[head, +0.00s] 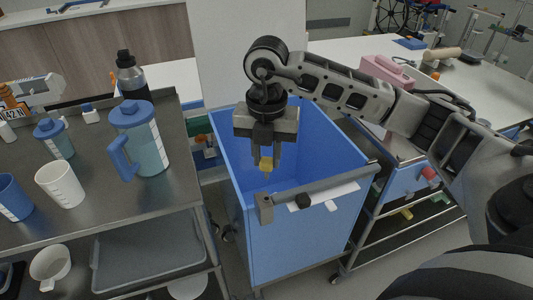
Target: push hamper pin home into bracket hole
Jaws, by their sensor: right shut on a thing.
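My right gripper (266,158) points straight down over the blue hamper (294,245). A grey bracket (265,208) stands at the front left end of the hamper's rim bar. The pin appears above the bracket in the picture and apart from it. The bracket hole cannot be made out clearly. My left gripper is not in view.
A steel cart at left (95,205) holds a blue-lidded jug (146,143), a white cup (60,185) and several other vessels, close beside the hamper. A cart with a blue drawer (405,181) stands at right. A pink case (387,72) lies behind my right arm.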

